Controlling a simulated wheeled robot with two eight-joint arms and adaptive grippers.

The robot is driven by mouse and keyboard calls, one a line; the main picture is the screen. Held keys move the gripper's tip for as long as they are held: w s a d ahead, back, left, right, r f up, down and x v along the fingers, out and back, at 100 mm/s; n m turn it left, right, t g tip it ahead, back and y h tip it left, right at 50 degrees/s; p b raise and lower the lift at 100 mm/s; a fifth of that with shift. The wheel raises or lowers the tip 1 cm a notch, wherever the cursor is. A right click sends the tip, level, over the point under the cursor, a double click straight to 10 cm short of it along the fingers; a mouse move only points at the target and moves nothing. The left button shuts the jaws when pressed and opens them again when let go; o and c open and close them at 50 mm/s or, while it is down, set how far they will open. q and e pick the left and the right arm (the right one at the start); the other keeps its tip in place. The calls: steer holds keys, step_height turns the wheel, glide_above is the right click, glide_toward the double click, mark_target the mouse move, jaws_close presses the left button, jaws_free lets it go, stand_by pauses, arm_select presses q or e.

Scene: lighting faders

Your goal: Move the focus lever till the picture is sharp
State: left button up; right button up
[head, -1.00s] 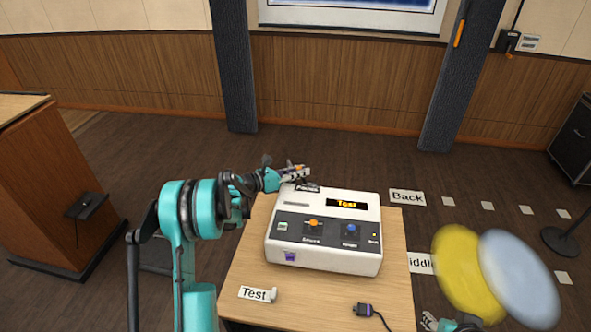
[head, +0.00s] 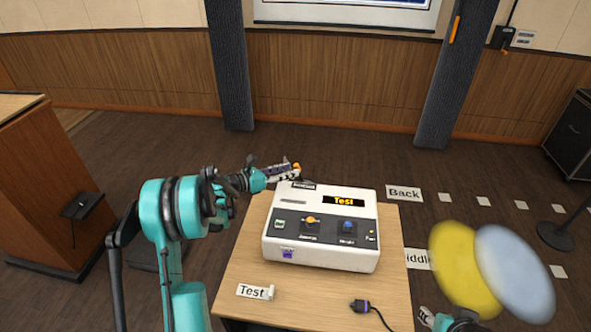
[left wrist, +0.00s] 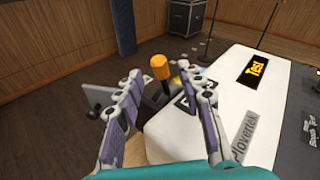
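The white console (head: 320,262) stands on a small wooden table. An orange-capped lever (left wrist: 160,68) rises behind its far left corner. A small label, too small to read surely, sits in front of the lever. My left gripper (head: 289,172) is at this corner, above the console's back edge. In the left wrist view its two fingers (left wrist: 168,88) are apart, with the orange cap ahead, between the tips; I cannot tell if either touches it. The projection screen (head: 345,12) is cut off at the top, so its sharpness cannot be judged. My right gripper (head: 427,316) is low at the right.
The console front has an orange knob (head: 311,220) and a blue knob (head: 348,226). A lit "Test" display (head: 344,201) is on top. A plug with a cable (head: 360,306) and a "Test" card (head: 255,291) lie on the table (head: 312,290). Blurred yellow and blue discs (head: 465,272) are at the right.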

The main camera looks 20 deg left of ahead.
arm_select(q)
steer(key=v, duration=0.8)
steer(key=shift+w, duration=0.1)
stand_by(0.9)
steer(key=m+g+y+p, duration=0.1)
steer(key=g+y+p, duration=0.1)
steer(key=g+p, duration=0.55)
glide_toward(296, 165)
steer(key=d+f+t+p, duration=0.1)
steer(key=d+f+t, duration=0.1)
steer(key=shift+g+y, duration=0.4)
steer(key=shift+g, duration=0.15)
steer(key=x, duration=0.4)
steer(key=b+x, duration=0.1)
steer(key=x, duration=0.3)
steer(key=shift+w+a+r, duration=0.1)
steer(key=shift+w+a, duration=0.05)
steer(key=shift+w, duration=0.15)
jaws_close()
steer(key=shift+r, duration=0.1)
